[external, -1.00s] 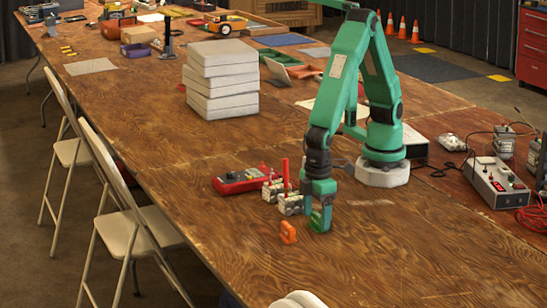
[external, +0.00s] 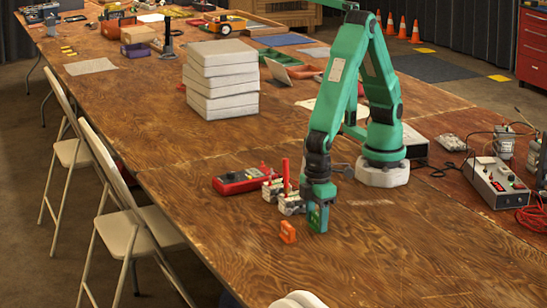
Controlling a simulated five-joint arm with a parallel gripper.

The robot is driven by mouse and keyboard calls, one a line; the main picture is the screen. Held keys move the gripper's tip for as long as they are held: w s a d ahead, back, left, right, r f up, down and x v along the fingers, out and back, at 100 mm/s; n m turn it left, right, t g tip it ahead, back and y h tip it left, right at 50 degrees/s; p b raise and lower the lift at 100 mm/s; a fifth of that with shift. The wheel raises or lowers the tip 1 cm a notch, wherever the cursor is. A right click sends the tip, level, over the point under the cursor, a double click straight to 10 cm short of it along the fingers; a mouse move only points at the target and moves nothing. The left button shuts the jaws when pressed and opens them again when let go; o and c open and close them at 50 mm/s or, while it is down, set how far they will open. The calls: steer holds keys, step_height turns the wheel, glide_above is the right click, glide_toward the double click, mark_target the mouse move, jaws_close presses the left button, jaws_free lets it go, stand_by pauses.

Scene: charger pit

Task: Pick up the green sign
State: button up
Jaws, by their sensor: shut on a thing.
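My gripper (external: 318,216) is low over the wooden table, in front of my arm's base. It is shut on the green sign (external: 315,215), of which only a small part shows between the fingers. The fingers hide the rest of it. I cannot tell whether the sign touches the table.
A small orange piece (external: 288,232) stands just left of my gripper. White blocks with red parts (external: 290,203) are close behind it. A red meter (external: 243,181) lies further left. A grey box with wires (external: 494,183) is at right. The table in front is mostly clear.

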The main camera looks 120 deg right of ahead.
mark_target(317, 215)
steer(key=shift+r, duration=5)
